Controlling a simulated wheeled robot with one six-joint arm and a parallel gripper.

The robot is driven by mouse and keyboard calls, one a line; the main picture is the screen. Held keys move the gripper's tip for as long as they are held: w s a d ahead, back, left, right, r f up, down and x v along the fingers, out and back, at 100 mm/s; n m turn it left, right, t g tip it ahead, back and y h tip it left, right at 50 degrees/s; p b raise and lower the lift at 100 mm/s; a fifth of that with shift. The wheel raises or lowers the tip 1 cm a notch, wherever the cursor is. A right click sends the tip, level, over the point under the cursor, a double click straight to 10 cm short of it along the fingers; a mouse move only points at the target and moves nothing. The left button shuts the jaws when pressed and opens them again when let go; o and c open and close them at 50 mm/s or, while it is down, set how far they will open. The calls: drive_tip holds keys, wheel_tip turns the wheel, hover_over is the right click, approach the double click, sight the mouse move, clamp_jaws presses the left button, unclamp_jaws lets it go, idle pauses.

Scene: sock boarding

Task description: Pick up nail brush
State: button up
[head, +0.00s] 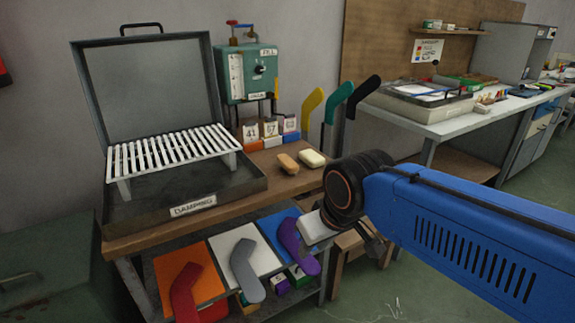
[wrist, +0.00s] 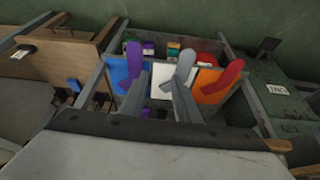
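A small orange-brown oblong block (head: 288,162) lies on the wooden bench top, right of the damping tray. It looks like the nail brush, but I cannot make out bristles. A cream oblong block (head: 312,158), perhaps soap, lies just right of it. Neither block can be made out in the wrist view. My gripper (head: 368,246) hangs off the bench's front right, lower than the blocks and apart from them. In the wrist view, the two grey fingers of my gripper (wrist: 160,88) stand apart with nothing held between them.
The damping tray (head: 188,203) with an open lid and white slats fills the bench's left. Numbered boxes (head: 269,129) and upright yellow, teal and black forms stand behind the blocks. A stool stands below my gripper.

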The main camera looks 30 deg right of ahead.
drive_tip(key=shift+o, duration=0.7)
drive_tip(key=o, duration=0.5)
drive_tip(key=shift+r, duration=0.1)
drive_tip(key=o, duration=1)
drive_tip(key=shift+w+d+r+m, duration=0.15)
drive_tip(key=shift+w+r+m, duration=0.45)
drive_tip(key=shift+w+r, duration=0.55)
drive_tip(key=shift+o, duration=0.4)
drive_tip(key=w+d+r+m+g, duration=0.2)
drive_tip(key=w+r+m, duration=0.5)
drive_tip(key=w+r, duration=0.4)
drive_tip(key=shift+w+d+r+m, duration=0.3)
drive_tip(key=shift+d+r+m, duration=0.1)
drive_tip(key=shift+r, duration=0.45)
wheel_tip(320, 180, up, 9)
drive_tip(key=m+g, duration=0.3)
drive_tip(key=m, duration=0.6)
hover_over(287, 160)
wheel_tip(287, 160, down, 18)
drive_tip(key=shift+s+r, duration=0.1)
drive_tip(key=shift+r, duration=0.15)
